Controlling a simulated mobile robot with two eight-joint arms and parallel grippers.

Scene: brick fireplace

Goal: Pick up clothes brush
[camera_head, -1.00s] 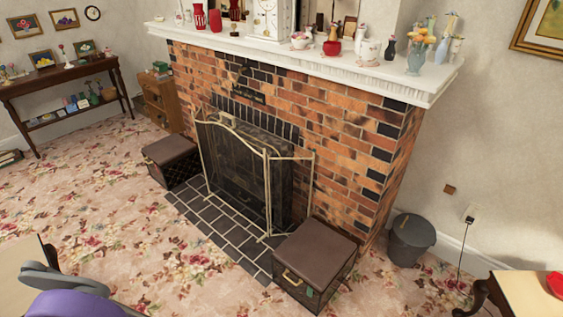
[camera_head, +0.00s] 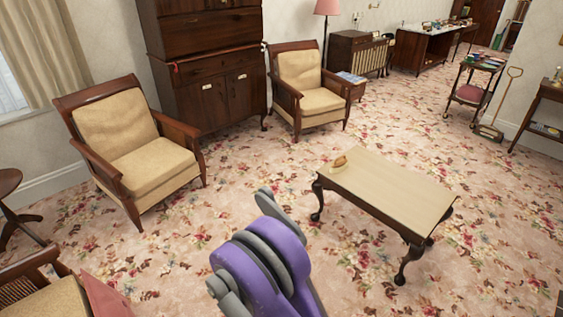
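A small orange-brown object (camera_head: 340,161) with a pale underside lies on the coffee table (camera_head: 395,188), near its far left corner. It may be the clothes brush, but it is too small to tell for sure. A purple and grey link of my arm shows at the bottom centre, in front of the table. Neither of my grippers can be seen.
A cream armchair (camera_head: 135,140) stands at left and another armchair (camera_head: 306,85) by the dark wooden cabinet (camera_head: 215,90). A chair with a red cushion (camera_head: 103,296) is at lower left. Flowered carpet (camera_head: 250,165) is open around the table.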

